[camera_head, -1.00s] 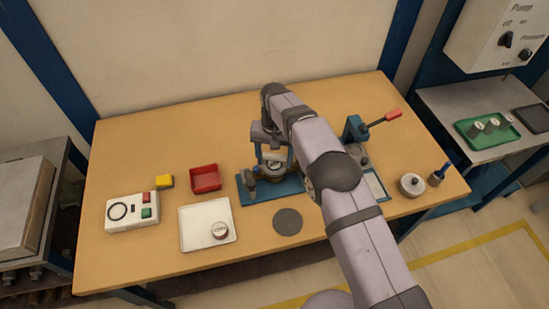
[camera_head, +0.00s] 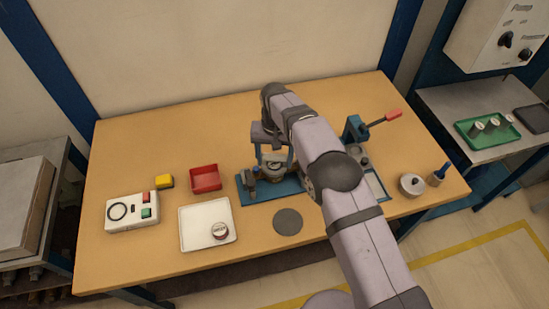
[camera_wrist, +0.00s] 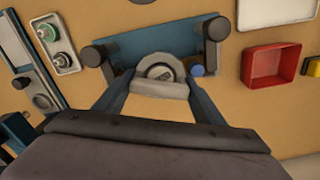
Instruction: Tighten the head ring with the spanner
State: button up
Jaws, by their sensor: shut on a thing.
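My gripper (camera_wrist: 158,84) is over the blue fixture (camera_wrist: 150,46), with its two fingers apart on either side of a pale block, which I take to be part of the spanner (camera_wrist: 160,90). The round head with its grey ring (camera_wrist: 160,68) sits just beyond the fingertips in the wrist view. A small blue round end (camera_wrist: 197,71) shows beside the right finger; I cannot tell whether it belongs to the spanner. In the head view my gripper (camera_head: 273,150) is above the head on the fixture (camera_head: 290,187), and my arm hides part of it.
Two dark posts stand at the fixture's ends. A red bin (camera_head: 206,178), a yellow block (camera_head: 165,181), a white tray (camera_head: 190,240) and a button box (camera_head: 130,213) are to the left. A dark disc (camera_head: 288,221) lies in front. A red-handled lever (camera_head: 385,117) stands to the right.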

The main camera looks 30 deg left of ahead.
jog(key=shift+r+p, duration=0.45)
jog(key=shift+r, duration=0.3)
dwell(1.2)
jog(key=shift+r+p, duration=1.2)
jog(key=shift+r, duration=0.75)
jog(key=shift+s, duration=0.1)
